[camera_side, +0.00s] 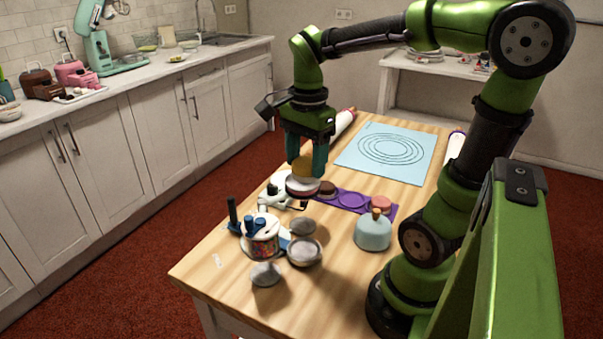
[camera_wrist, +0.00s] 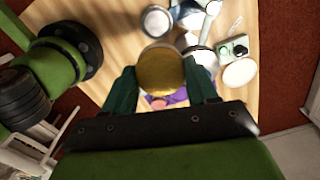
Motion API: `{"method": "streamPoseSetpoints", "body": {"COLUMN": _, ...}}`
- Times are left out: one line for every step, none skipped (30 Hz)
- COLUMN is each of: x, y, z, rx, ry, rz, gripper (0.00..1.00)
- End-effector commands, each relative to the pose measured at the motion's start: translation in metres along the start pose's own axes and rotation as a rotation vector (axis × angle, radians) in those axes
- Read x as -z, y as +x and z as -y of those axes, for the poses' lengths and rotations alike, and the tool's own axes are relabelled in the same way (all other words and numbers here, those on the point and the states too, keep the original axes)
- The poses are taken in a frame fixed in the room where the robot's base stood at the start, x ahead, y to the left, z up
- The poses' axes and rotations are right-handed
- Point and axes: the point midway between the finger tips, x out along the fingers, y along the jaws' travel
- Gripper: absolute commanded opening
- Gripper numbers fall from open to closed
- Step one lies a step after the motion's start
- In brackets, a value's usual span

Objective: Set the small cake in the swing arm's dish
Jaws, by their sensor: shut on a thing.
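The small cake (camera_wrist: 161,71) has a round golden-yellow top and sits between my fingers. In the side view the cake (camera_side: 305,167) is upright, above a white round piece with a dark red side (camera_side: 303,186); I cannot tell whether they touch. My gripper (camera_side: 306,160) is shut on the cake and points down; it also shows in the wrist view (camera_wrist: 162,88). A blue and white stand (camera_side: 262,235) at the table's near left has several grey round dishes around it, among them a larger dish (camera_side: 304,252). Which dish is on the swing arm is unclear.
A purple tray (camera_side: 353,200) behind holds a dark brown cake (camera_side: 327,188) and a pinkish cake (camera_side: 380,203). A pale blue dome (camera_side: 373,234) stands right of the dishes. A light blue mat (camera_side: 390,150) lies at the back. A pale green box (camera_wrist: 233,48) is near the white piece.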

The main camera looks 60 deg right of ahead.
Motion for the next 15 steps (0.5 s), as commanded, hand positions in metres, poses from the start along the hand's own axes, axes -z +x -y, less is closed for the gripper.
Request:
{"method": "streamPoseSetpoints", "body": {"x": -0.007, "y": 0.001, "z": -0.004, "rx": -0.002, "ry": -0.053, "rz": 0.0, "gripper": 0.29}}
{"method": "streamPoseSetpoints", "body": {"x": -0.01, "y": 0.002, "z": -0.006, "rx": -0.003, "ry": -0.083, "rz": 0.0, "gripper": 0.29}}
{"method": "streamPoseSetpoints", "body": {"x": -0.015, "y": 0.003, "z": -0.009, "rx": -0.005, "ry": -0.124, "rz": 0.001, "gripper": 0.29}}
{"method": "streamPoseSetpoints", "body": {"x": -0.013, "y": 0.01, "z": -0.009, "rx": -0.009, "ry": -0.114, "rz": 0.002, "gripper": 0.29}}
{"method": "streamPoseSetpoints", "body": {"x": -0.012, "y": 0.016, "z": -0.009, "rx": -0.01, "ry": -0.112, "rz": 0.003, "gripper": 0.29}}
{"method": "streamPoseSetpoints", "body": {"x": -0.012, "y": 0.022, "z": -0.008, "rx": -0.011, "ry": -0.11, "rz": 0.003, "gripper": 0.29}}
{"method": "streamPoseSetpoints", "body": {"x": -0.012, "y": 0.027, "z": -0.009, "rx": -0.011, "ry": -0.109, "rz": 0.004, "gripper": 0.29}}
{"method": "streamPoseSetpoints", "body": {"x": -0.011, "y": 0.032, "z": -0.009, "rx": -0.01, "ry": -0.108, "rz": 0.004, "gripper": 0.29}}
{"method": "streamPoseSetpoints", "body": {"x": -0.011, "y": 0.041, "z": -0.009, "rx": -0.012, "ry": -0.108, "rz": 0.004, "gripper": 0.29}}
{"method": "streamPoseSetpoints", "body": {"x": -0.011, "y": 0.047, "z": -0.009, "rx": -0.013, "ry": -0.107, "rz": 0.004, "gripper": 0.29}}
{"method": "streamPoseSetpoints", "body": {"x": -0.011, "y": 0.053, "z": -0.009, "rx": -0.012, "ry": -0.108, "rz": 0.005, "gripper": 0.29}}
{"method": "streamPoseSetpoints", "body": {"x": -0.011, "y": 0.06, "z": -0.009, "rx": -0.012, "ry": -0.107, "rz": 0.005, "gripper": 0.29}}
{"method": "streamPoseSetpoints", "body": {"x": -0.01, "y": 0.067, "z": -0.009, "rx": -0.013, "ry": -0.107, "rz": 0.006, "gripper": 0.29}}
{"method": "streamPoseSetpoints", "body": {"x": -0.01, "y": 0.074, "z": -0.009, "rx": -0.015, "ry": -0.107, "rz": 0.007, "gripper": 0.29}}
{"method": "streamPoseSetpoints", "body": {"x": -0.01, "y": 0.082, "z": -0.009, "rx": -0.014, "ry": -0.106, "rz": 0.007, "gripper": 0.29}}
